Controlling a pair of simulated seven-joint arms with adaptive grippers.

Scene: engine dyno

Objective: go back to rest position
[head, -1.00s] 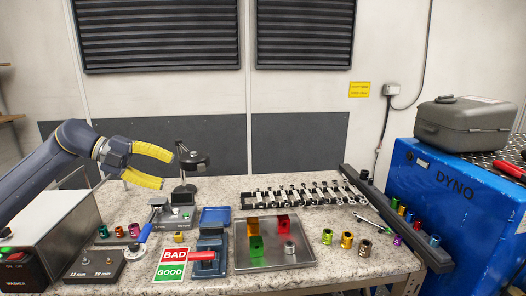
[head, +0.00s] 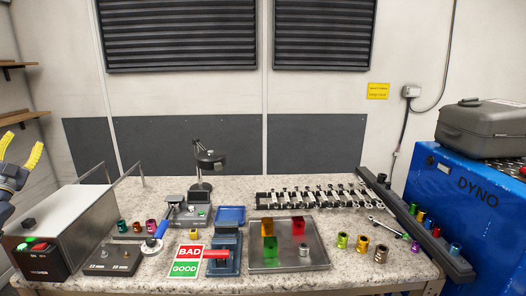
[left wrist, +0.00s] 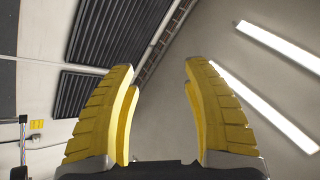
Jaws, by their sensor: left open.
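My left gripper (head: 20,150) is at the far left edge of the head view, raised above the grey box at the bench's left end, with its yellow fingers pointing up. It is open and empty. In the left wrist view its two yellow fingers (left wrist: 160,85) stand apart with only wall and ceiling beyond them. My right gripper is in neither view.
A blue dyno (head: 465,200) stands at the right. The air above the bench is clear.

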